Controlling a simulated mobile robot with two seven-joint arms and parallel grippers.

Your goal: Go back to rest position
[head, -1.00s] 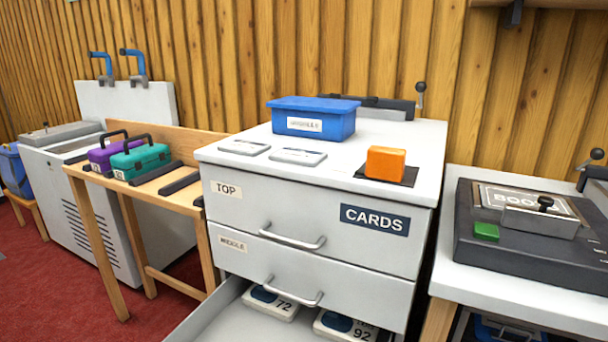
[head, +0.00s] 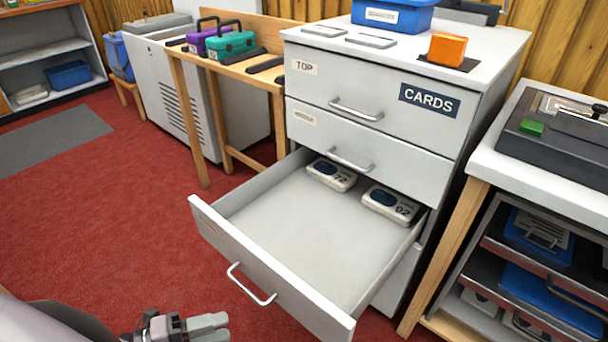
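My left gripper (head: 208,326) shows at the bottom edge of the head view, left of centre, over the red floor. Its fingers lie close together and point right, with no object seen between them; the lower part is cut off by the frame. It is in front of the open drawer (head: 268,243) and apart from its handle (head: 251,285). My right gripper is out of view.
The white cabinet (head: 372,135) has its low drawer pulled far out, with two labelled packs (head: 331,174) at its back. An orange block (head: 447,48) and a blue bin (head: 391,16) stand on top. Red floor (head: 120,215) is clear at left.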

